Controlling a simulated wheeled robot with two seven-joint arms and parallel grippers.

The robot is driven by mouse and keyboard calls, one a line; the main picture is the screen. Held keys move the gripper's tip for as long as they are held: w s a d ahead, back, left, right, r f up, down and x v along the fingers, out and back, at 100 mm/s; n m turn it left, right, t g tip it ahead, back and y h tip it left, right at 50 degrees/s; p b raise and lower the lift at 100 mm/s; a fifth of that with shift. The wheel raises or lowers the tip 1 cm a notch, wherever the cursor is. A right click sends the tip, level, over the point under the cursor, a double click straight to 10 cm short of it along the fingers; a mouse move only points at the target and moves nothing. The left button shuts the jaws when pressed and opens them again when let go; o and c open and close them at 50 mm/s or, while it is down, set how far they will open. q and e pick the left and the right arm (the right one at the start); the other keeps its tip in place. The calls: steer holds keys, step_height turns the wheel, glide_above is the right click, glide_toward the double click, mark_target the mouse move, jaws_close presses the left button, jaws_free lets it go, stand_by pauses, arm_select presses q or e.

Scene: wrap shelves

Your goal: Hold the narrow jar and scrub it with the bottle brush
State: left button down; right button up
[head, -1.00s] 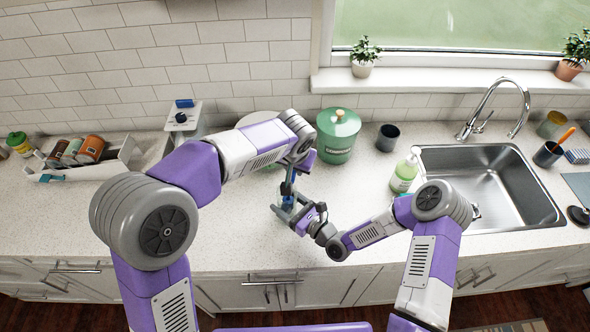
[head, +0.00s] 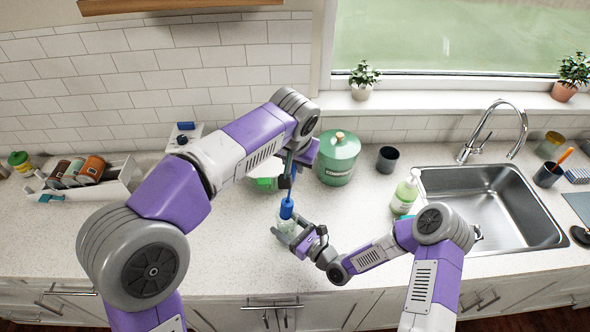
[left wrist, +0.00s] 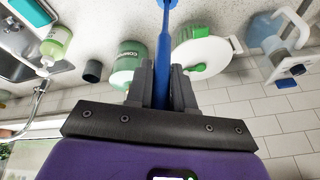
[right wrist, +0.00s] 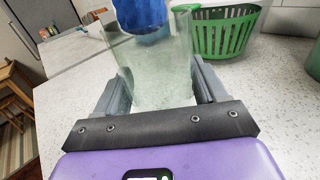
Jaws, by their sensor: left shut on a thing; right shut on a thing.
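The blue bottle brush (head: 287,207) is in my left gripper (head: 286,182), which is shut on its handle. The handle (left wrist: 166,50) runs between the fingers in the left wrist view. The clear glass jar (head: 286,225) stands upright below the brush in the head view. My right gripper (head: 302,241) is shut on the jar from the right, low over the counter. In the right wrist view the jar (right wrist: 155,75) sits between the fingers, with the blue brush head (right wrist: 145,17) at its mouth. How far the head reaches inside is hard to tell.
A green basket (right wrist: 225,35) stands behind the jar. A green canister (head: 338,160), a dark cup (head: 387,160) and a soap bottle (head: 405,194) stand to the right, before the sink (head: 490,205). A white caddy (head: 90,180) stands at left. The front counter is clear.

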arm_select(q)
steer(key=shift+r, duration=2.65)
arm_select(e)
steer(key=o, duration=1.2)
steer(key=shift+o, duration=0.2)
steer(key=v, duration=1.2)
steer(key=shift+r, duration=0.15)
